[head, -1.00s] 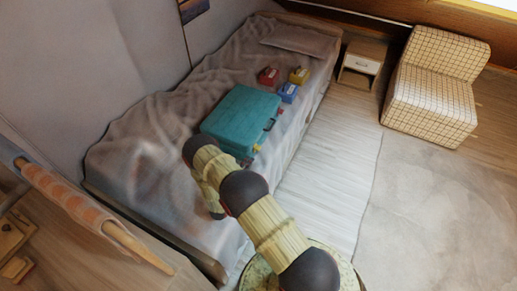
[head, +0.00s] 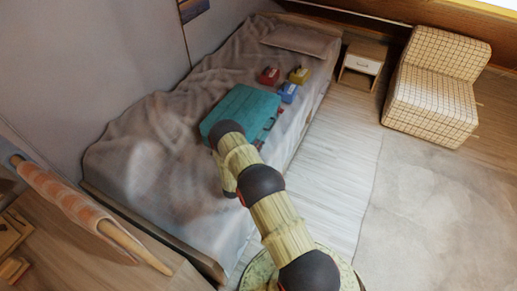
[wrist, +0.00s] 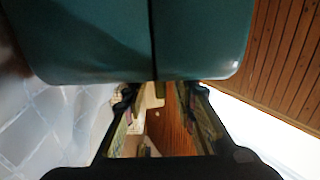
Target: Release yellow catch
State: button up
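A closed teal case (head: 250,108) lies flat on the bed. The yellow catch is hard to make out; in the head view my arm covers the case's near corner, where it showed before. In the wrist view the case (wrist: 155,40) fills the top, with a dark seam down its middle. My gripper (wrist: 158,97) is open, its two fingers apart just below the case's edge. A small yellowish patch shows between the fingers, but I cannot tell whether it is the catch. In the head view the fingers are hidden behind my arm.
The bed (head: 150,150) has a rumpled grey cover. A nightstand (head: 362,66) and a checked chair (head: 432,90) stand at the back right. The floor beside the bed is clear.

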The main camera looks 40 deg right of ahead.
jog(key=shift+c, duration=0.7)
grip_shut()
jog(key=shift+s, duration=0.1)
